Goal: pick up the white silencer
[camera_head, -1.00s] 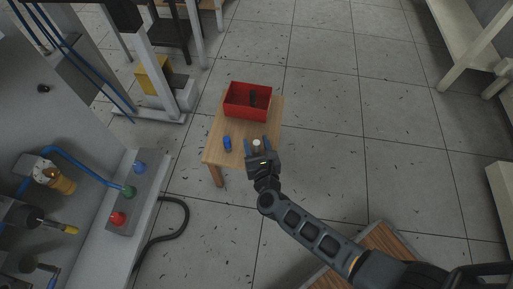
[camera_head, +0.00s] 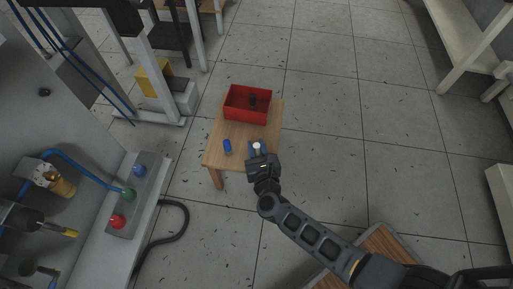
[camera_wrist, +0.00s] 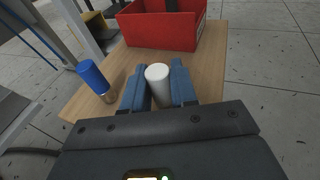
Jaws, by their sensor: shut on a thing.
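The white silencer (camera_wrist: 158,86) is a short white cylinder near the front edge of the small wooden table, standing between my fingers in the wrist view. In the head view its pale top (camera_head: 256,146) shows just beyond my gripper's body. My gripper (camera_wrist: 158,90) has blue fingers, one on each side of the silencer, and is shut on it. In the head view my gripper (camera_head: 257,149) is over the table's front right part. The silencer's lower end is hidden by my gripper, so I cannot tell whether it touches the table.
A blue cylinder (camera_wrist: 93,76) with a metallic end is left of my gripper on the wooden table (camera_head: 235,158). A red box (camera_wrist: 160,31) holding a dark object (camera_head: 253,100) stands at the table's back. A control panel (camera_head: 130,192) with coloured buttons is at the left.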

